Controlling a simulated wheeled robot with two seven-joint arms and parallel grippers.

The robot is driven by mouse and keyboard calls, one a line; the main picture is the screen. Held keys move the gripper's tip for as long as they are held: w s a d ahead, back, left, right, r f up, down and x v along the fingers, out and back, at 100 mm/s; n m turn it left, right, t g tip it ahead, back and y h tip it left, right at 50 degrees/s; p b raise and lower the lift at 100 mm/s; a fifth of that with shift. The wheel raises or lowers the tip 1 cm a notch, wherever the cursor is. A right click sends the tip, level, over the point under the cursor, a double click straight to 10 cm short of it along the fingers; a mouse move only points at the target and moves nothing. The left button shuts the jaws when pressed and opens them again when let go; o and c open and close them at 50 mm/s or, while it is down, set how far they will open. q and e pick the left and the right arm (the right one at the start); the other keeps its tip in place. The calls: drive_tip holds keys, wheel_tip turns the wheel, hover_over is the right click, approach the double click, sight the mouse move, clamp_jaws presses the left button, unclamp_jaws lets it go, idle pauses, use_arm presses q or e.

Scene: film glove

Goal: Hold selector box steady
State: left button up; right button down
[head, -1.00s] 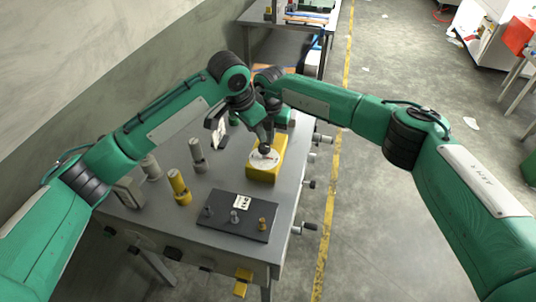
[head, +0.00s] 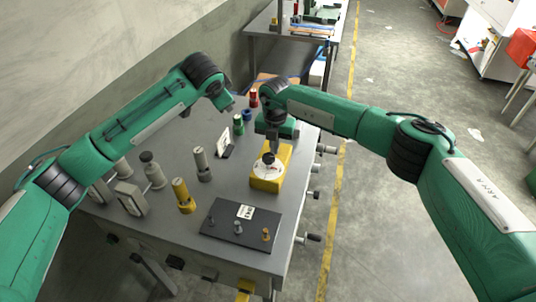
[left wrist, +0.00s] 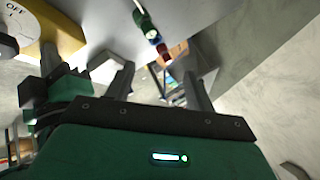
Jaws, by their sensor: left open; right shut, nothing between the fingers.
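The selector box is a yellow box (head: 285,160) with a round white dial on top, at the right side of the grey table. My right gripper (head: 269,157) points down at the dial, shut and empty; whether its tips touch the dial's knob I cannot tell. In the left wrist view the yellow box (left wrist: 62,32) shows at the top left, with "OFF" on its dial. My left gripper (left wrist: 159,72) is open and empty, apart from the box. In the head view its fingers are hard to make out at the end of the left arm.
The table (head: 225,182) also bears a black plate (head: 228,232) with small knobs, a yellow post (head: 182,192), grey posts (head: 202,162), and green (head: 238,125) and red (head: 253,98) pieces. Handles stick out of the table's right side. Another table (head: 292,35) stands behind.

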use_arm(q)
drive_tip(key=w+r+m+t+h, duration=0.1)
drive_tip(key=w+r+m+t, duration=0.35)
drive_tip(key=r, duration=0.25)
drive_tip(key=w+r+m+t+h, duration=0.1)
drive_tip(key=w+r+m+t, duration=0.3)
drive_tip(key=r, duration=0.3)
wheel_tip(320, 180, up, 4)
drive_tip(key=s+d+m+t+h, duration=0.2)
drive_tip(key=m+h, duration=0.1)
drive_tip(key=m, duration=0.5)
drive_tip(key=n+g+y, duration=0.4)
drive_tip(key=n+g, duration=1.1)
drive_tip(key=n, duration=0.9)
hover_over(268, 156)
drive_tip(key=s+a, duration=0.1)
drive_tip(key=s, duration=0.4)
wheel_tip(268, 156, down, 19)
drive_tip(key=shift+t, duration=0.35)
drive_tip(key=x, duration=1.1)
drive_tip(key=shift+w+f, duration=0.15)
